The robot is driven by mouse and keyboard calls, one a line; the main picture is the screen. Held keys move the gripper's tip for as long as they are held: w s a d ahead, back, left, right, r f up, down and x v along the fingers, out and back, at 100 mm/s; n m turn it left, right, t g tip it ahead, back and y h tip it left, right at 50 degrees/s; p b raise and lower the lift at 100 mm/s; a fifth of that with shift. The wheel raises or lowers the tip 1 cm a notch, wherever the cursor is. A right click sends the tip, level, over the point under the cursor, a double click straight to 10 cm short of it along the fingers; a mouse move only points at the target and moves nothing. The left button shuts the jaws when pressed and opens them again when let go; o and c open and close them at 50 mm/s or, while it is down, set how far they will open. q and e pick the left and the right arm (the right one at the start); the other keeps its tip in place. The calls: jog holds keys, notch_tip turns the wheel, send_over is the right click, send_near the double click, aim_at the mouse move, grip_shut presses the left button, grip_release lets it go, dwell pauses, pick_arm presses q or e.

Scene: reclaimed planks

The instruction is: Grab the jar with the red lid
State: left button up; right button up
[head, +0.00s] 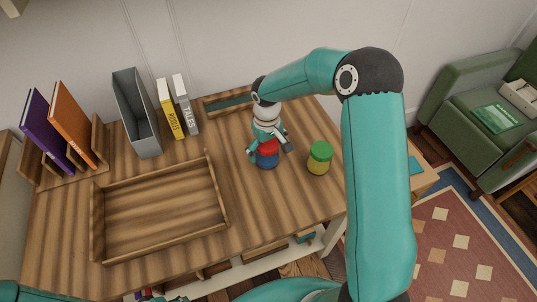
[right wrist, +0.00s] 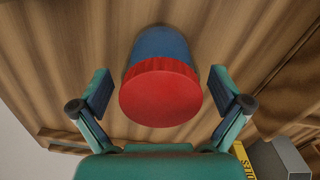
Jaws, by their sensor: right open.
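The jar with the red lid (head: 267,160) stands on the wooden desk. Its body is blue, and the gripper partly covers its lid in the head view. In the right wrist view the red lid (right wrist: 160,93) faces the camera, with the blue body beyond it. My right gripper (head: 268,148) is open and comes down over the jar. In the right wrist view its fingers are on either side of the lid, with a gap on both sides. My left gripper is not in view.
A yellow jar with a green lid (head: 319,158) stands close to the right. An empty wooden tray (head: 225,205) lies to the left. Behind are a grey file holder (head: 138,112), a yellow book (head: 170,110), a grey book (head: 185,105) and a rack with purple and orange books (head: 72,125).

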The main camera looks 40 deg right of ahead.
jog(key=shift+f, duration=0.15)
jog(key=c, duration=1.2)
jog(key=shift+c, duration=0.3)
